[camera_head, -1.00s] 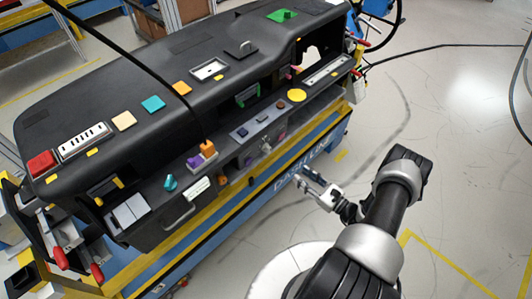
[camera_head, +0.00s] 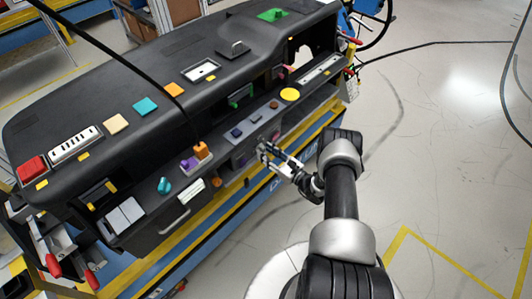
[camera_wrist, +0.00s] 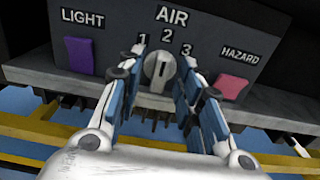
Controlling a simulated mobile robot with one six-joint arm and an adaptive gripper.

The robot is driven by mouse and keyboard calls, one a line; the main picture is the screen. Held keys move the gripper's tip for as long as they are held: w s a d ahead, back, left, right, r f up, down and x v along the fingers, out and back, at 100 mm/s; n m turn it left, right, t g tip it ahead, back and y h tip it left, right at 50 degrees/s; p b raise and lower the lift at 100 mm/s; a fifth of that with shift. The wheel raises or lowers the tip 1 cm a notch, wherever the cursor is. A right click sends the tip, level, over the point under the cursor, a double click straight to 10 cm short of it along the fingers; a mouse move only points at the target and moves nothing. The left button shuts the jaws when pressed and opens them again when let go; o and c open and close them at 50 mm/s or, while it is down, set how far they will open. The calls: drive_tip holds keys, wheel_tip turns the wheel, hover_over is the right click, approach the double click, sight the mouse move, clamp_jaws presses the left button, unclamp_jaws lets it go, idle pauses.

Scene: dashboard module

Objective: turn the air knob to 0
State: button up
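The air knob (camera_wrist: 158,72) is a pale grey dial below the AIR label (camera_wrist: 172,16) in the wrist view. The numbers 1, 2 and 3 show around its upper side; no 0 can be made out. Its raised grip stands close to upright, roughly towards the 2. My gripper (camera_wrist: 163,66) is open, with one blue-padded finger on each side of the knob. Whether the pads touch it cannot be told. In the head view my gripper (camera_head: 268,153) is at the front of the dashboard and covers the knob.
A purple LIGHT button (camera_wrist: 80,56) lies left of the knob and a pink HAZARD button (camera_wrist: 231,86) right. The black dashboard (camera_head: 130,80) carries several coloured parts. A blue and yellow stand (camera_head: 215,222) runs below it. Open floor lies to the right.

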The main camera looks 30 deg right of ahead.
drive_tip(key=shift+w+a, duration=0.15)
drive_tip(key=shift+w, duration=0.3)
clamp_jaws()
